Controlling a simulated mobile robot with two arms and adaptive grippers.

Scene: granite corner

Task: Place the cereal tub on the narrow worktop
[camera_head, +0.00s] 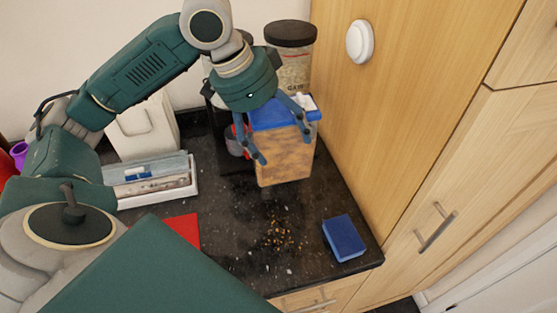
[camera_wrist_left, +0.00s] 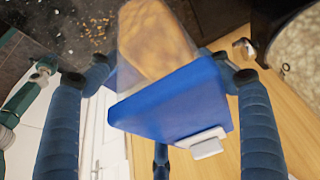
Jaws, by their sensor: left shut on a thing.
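The cereal tub (camera_head: 285,158) has clear walls with brown cereal inside and a blue lid with a white flap. My left gripper (camera_head: 284,148) is shut on it from above, with blue fingers on either side of it. In the left wrist view the tub (camera_wrist_left: 155,45) and its blue lid lie between the fingers (camera_wrist_left: 160,85). The tub hangs over the dark speckled worktop (camera_head: 225,235), close to the wooden panel; whether its base touches the worktop I cannot tell. My right gripper is not in view.
A blue sponge (camera_head: 343,238) and scattered crumbs (camera_head: 279,235) lie at the worktop's front. A dark-lidded jar (camera_head: 291,62) stands behind the tub. A white tray (camera_head: 160,202), a white canister (camera_head: 140,138) and a red flat item (camera_head: 183,229) are to the left. A tall wooden cabinet (camera_head: 390,110) bounds the right.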

